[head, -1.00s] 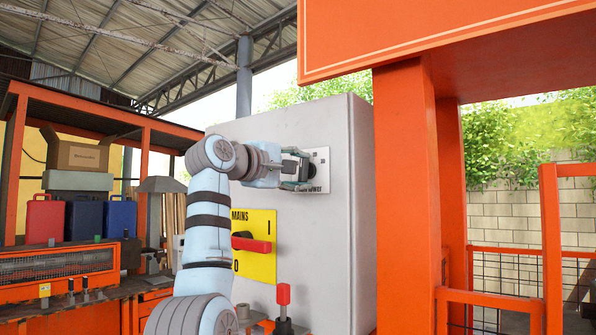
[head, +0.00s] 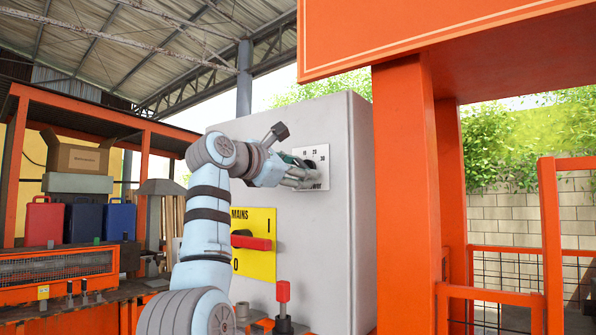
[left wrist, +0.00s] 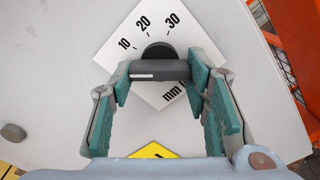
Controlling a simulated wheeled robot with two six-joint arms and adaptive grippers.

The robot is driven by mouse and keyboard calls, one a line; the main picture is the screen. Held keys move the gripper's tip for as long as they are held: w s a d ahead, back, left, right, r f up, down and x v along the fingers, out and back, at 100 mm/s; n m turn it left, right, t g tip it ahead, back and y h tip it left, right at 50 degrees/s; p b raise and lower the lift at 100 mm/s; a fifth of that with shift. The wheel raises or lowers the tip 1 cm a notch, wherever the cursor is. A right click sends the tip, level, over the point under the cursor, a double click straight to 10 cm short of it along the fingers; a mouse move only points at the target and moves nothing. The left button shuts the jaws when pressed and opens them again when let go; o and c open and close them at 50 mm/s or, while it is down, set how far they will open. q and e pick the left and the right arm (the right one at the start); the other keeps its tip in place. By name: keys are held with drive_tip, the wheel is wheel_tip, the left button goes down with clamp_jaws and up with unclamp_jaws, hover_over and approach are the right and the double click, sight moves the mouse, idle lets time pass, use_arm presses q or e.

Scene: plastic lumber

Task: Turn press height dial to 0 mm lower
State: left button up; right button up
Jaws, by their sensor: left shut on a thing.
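The press height dial (left wrist: 160,70) is a black knob with a bar handle in the left wrist view. It sits on a white scale plate (left wrist: 188,50) marked 10, 20, 30 and "mm"; the plate appears tilted there. A white line on the bar's left end points toward the left finger. No 0 mark shows. My left gripper (left wrist: 160,85) is shut on the bar, one green-padded finger at each end. In the head view my left gripper (head: 299,174) covers most of the dial on the scale plate (head: 318,154). My right gripper is not in view.
The plate is on a grey cabinet (head: 290,235). Below it are a yellow MAINS panel (head: 263,222) with a red handle (head: 251,243) and a red-topped lever (head: 283,292). An orange press post (head: 403,200) stands close at right.

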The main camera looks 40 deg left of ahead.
use_arm(q)
drive_tip(key=shift+r+n, duration=0.15)
drive_tip(key=shift+n, duration=1.05)
drive_tip(key=o, duration=1.2)
drive_tip(key=shift+w, duration=0.15)
drive_tip(key=shift+c, duration=0.2)
drive_tip(key=s, duration=1.2)
drive_tip(key=shift+d, duration=0.2)
drive_tip(key=shift+f, duration=0.2)
